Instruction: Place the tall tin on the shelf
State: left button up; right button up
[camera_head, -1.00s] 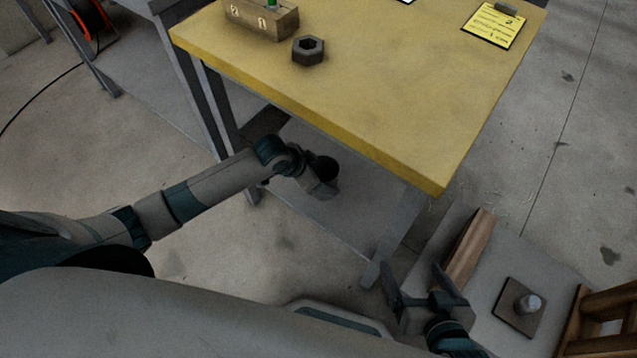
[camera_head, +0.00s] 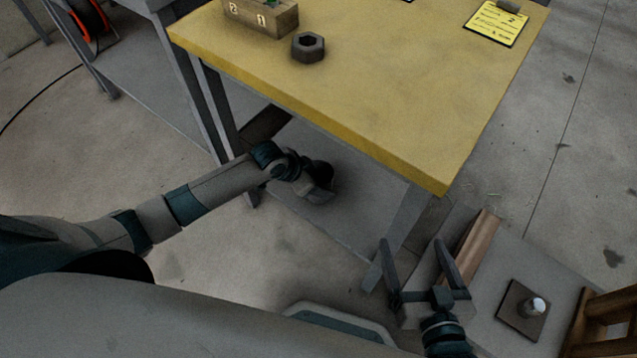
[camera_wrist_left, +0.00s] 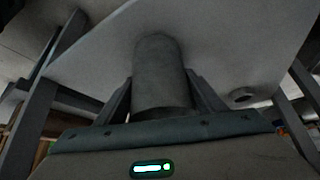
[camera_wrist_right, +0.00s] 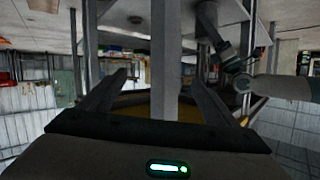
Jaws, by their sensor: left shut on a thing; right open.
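The tall tin (camera_wrist_left: 158,75) is a plain grey cylinder in the left wrist view. My left gripper (camera_wrist_left: 160,95) is shut on it, one finger on each side. In the head view my left gripper (camera_head: 319,186) reaches under the yellow table, over the grey lower shelf (camera_head: 362,222). I cannot tell whether the tin touches the shelf. My right gripper (camera_head: 414,262) is open and empty, low beside the table's front right leg.
A wooden bar (camera_head: 478,240) and a dark plate with a knob (camera_head: 523,310) lie near my right gripper.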

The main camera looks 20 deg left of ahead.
pick_arm(q)
jog(key=shift+f, duration=0.35)
pick_arm(e)
jog(key=shift+w+a+r+t, duration=0.1)
jog(key=shift+w+r+t, duration=0.05)
jog(key=shift+r+t, duration=0.2)
pick_arm(q)
jog(key=shift+f, duration=0.1)
jog(key=o, duration=1.1)
jog(key=shift+c, duration=0.2)
pick_arm(e)
jog(key=shift+r, duration=0.1)
pick_arm(q)
jog(key=shift+s+a+r, duration=0.1)
jog(key=shift+s+r, duration=0.05)
jog(key=shift+r, duration=0.25)
jog(key=p+v, duration=0.3)
jog(key=v, duration=0.8)
jog(key=shift+r, duration=0.2)
pick_arm(e)
jog(key=s+d+f+g+h, duration=0.2)
jog(key=s+d+f+g, duration=0.1)
jog(key=s+f+g, duration=0.2)
jog(key=shift+s+d+f+g, duration=0.35)
jog(key=shift+f+g, duration=0.2)
jog(key=shift+f, duration=0.85)
